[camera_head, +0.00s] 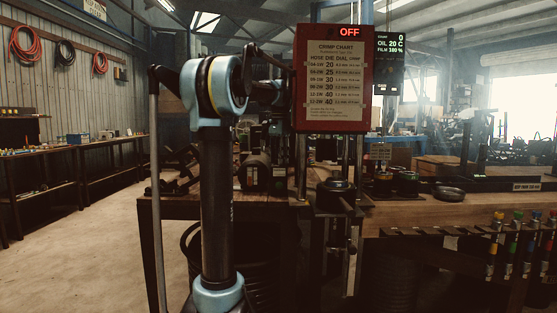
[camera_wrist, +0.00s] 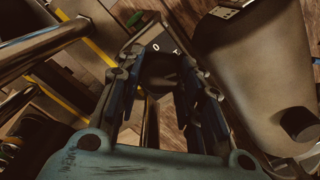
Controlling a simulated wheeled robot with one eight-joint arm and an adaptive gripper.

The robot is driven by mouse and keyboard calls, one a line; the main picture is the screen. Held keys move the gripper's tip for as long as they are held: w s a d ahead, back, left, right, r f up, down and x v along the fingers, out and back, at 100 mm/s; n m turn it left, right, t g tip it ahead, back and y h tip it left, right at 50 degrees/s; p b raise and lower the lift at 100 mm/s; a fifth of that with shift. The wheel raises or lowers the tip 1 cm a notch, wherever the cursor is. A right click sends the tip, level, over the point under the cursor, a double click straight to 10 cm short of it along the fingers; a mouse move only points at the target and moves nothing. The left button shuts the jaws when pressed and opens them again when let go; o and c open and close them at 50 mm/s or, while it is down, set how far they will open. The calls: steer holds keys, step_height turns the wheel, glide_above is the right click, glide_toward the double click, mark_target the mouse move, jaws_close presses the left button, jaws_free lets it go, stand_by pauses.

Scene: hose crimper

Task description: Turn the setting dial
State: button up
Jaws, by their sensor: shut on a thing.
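In the wrist view, my gripper (camera_wrist: 160,78) has its two fingers on either side of a dark round knob, which looks like the setting dial (camera_wrist: 158,68). The gripper is shut on it. A small plate behind the knob carries a white "0" (camera_wrist: 156,47) and other marks too small to read. The fingers hide the knob's sides, and I cannot read its setting. In the head view, the crimper has a red panel with a crimp chart (camera_head: 335,90) and a lit "OFF" sign (camera_head: 349,32). My arm blocks part of that view, and the gripper and dial do not show there.
In the wrist view, a large grey cylinder (camera_wrist: 262,75) stands close on the right, and metal bars (camera_wrist: 45,45) cross the left. In the head view, a small display (camera_head: 390,48) hangs beside the chart. A wooden bench (camera_head: 430,212) extends right; open floor (camera_head: 90,240) lies left.

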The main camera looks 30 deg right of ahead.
stand_by(0.3)
steer(key=o, duration=1.1)
steer(key=shift+c, duration=0.2)
steer(key=shift+r, duration=0.1)
step_height(320, 180, up, 12)
steer(key=shift+f, duration=0.2)
